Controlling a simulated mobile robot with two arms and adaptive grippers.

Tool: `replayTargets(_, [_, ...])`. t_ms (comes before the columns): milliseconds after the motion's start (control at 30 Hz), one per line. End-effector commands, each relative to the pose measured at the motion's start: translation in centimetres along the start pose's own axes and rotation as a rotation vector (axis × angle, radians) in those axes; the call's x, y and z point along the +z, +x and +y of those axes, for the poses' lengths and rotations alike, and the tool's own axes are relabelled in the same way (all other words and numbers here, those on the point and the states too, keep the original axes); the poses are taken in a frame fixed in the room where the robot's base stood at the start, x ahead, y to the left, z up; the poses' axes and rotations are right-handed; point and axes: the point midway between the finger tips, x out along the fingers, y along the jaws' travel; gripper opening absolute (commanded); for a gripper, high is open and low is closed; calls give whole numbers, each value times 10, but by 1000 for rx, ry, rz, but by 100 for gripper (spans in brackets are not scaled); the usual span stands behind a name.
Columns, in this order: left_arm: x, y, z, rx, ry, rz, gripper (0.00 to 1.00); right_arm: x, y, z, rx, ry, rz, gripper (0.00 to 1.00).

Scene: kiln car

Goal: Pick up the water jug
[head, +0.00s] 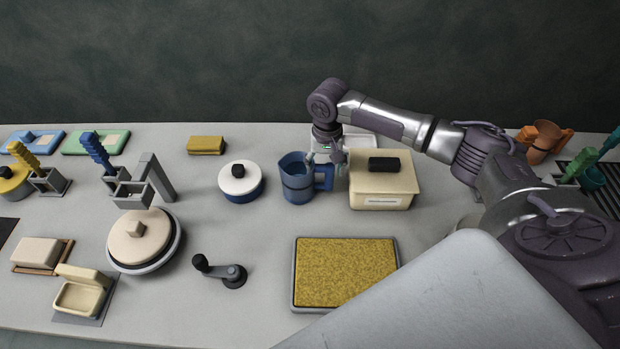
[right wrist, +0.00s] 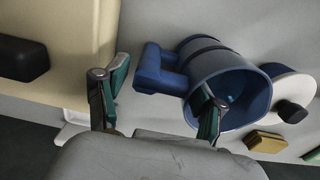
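The blue jug (head: 296,182), which I take as the water jug, stands upright on the table with its handle (head: 323,178) toward the right. My right gripper (head: 326,157) is at the jug's handle side, near rim height. In the right wrist view its two fingers (right wrist: 163,84) are spread apart. The jug (right wrist: 226,88) shows there with its open mouth, and the handle (right wrist: 150,72) lies in the gap between the fingers in the picture. One finger overlaps the jug's mouth. I cannot tell whether a finger touches the jug. My left gripper is not in view.
A cream box (head: 383,186) with a black handle stands close right of the jug. A white-lidded blue pot (head: 241,181) is on its left. A yellow-topped tray (head: 345,272) lies in front. An orange jug (head: 544,142) stands far right. Bare table lies before the blue jug.

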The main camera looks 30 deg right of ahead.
Motion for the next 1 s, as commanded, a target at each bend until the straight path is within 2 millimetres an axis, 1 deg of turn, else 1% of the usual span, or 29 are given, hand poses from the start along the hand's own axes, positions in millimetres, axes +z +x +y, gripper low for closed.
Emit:
replayTargets(33, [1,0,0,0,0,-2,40,0,0,0,0,0,0,55])
replayTargets(267, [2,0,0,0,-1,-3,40,0,0,0,0,0,0,16])
replayTargets(300, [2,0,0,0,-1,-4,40,0,0,0,0,0,0,10])
replayTargets(367, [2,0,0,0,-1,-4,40,0,0,0,0,0,0,0])
replayTargets(767, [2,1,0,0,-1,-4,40,-1,-5,0,-2,0,2,0])
replayTargets(867, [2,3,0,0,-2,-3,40,-2,-12,-1,-4,0,4,0])
replayTargets(1000, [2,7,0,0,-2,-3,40,-2,-29,-1,-5,-1,5,0])
